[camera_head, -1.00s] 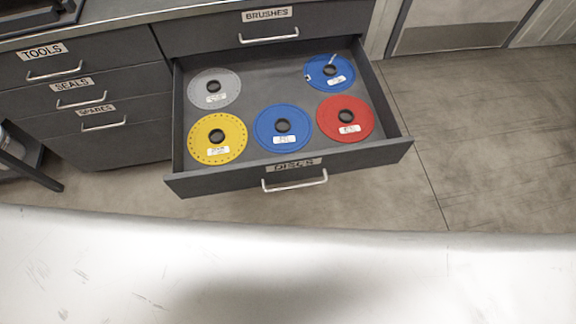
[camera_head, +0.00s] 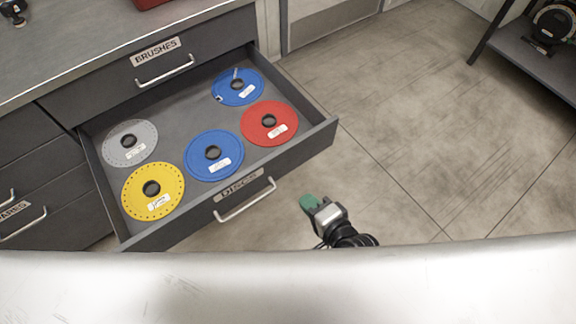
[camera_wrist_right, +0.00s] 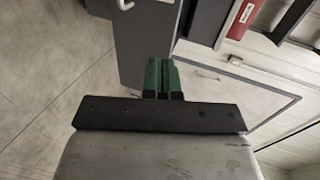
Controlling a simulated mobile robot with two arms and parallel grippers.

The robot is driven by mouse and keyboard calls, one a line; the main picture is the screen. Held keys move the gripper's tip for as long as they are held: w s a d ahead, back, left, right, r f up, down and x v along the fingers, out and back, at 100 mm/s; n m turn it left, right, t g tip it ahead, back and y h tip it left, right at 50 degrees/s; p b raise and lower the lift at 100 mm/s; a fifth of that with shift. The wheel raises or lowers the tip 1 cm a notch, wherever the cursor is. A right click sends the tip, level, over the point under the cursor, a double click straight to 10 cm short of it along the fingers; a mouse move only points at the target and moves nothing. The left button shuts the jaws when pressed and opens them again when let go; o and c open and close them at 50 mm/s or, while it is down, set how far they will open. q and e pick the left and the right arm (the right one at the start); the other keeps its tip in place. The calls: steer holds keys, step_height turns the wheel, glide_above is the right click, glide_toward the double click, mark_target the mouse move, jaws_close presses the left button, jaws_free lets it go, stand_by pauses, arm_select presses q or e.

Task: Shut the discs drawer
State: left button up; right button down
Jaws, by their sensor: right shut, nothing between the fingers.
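The discs drawer (camera_head: 309,146) is pulled out of the grey cabinet in the head view, with a "DISCS" label and a bar handle (camera_head: 245,203) on its front. In it lie a grey disc (camera_head: 114,139), a yellow disc (camera_head: 137,187), a red disc (camera_head: 284,122) and two blue discs (camera_head: 197,152). My right gripper (camera_head: 308,202) is to the right of the handle and apart from it. Its green fingers (camera_wrist_right: 163,75) are together and empty in the right wrist view. My left gripper is not in view.
The shut brushes drawer (camera_head: 190,55) is above the discs drawer. Other drawers are at the left edge. A dark shelf (camera_head: 530,60) stands at the top right. The tiled floor (camera_head: 400,120) to the right of the drawer is clear.

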steer(key=r, duration=0.1)
glide_toward(271, 161)
steer(key=x, duration=0.7)
steer(key=shift+w+a+f, duration=0.1)
steer(key=shift+w+a, duration=0.05)
